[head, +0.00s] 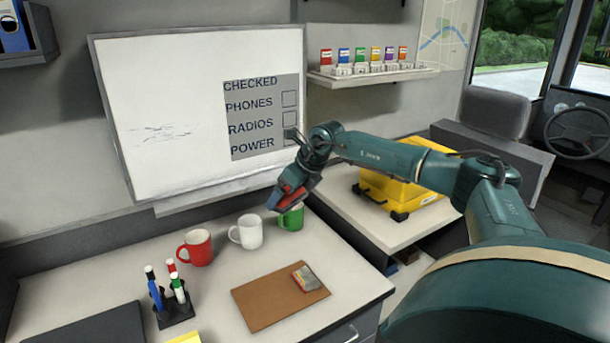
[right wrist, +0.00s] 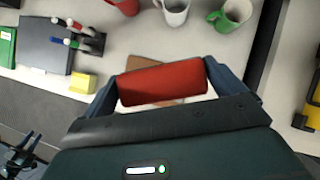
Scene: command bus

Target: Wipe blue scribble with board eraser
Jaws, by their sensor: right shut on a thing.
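The whiteboard (head: 200,70) leans on the wall above the counter. A faint blue scribble (head: 160,132) of thin broken strokes is on its left half. My right gripper (head: 287,198) is shut on a red block, which looks like the board eraser (head: 293,194). It is held in the air in front of the board's lower right corner, apart from the board and right of the scribble. In the right wrist view, the eraser (right wrist: 162,84) lies crosswise between both fingers; its wiping face is hidden.
A grey panel (head: 237,115) with printed words and boxes covers the board's right side. Red (head: 199,248), white (head: 247,232) and green (head: 291,217) mugs stand below. A brown mat (head: 262,303) holds a small item (head: 305,278). A pen holder (head: 177,312) stands left.

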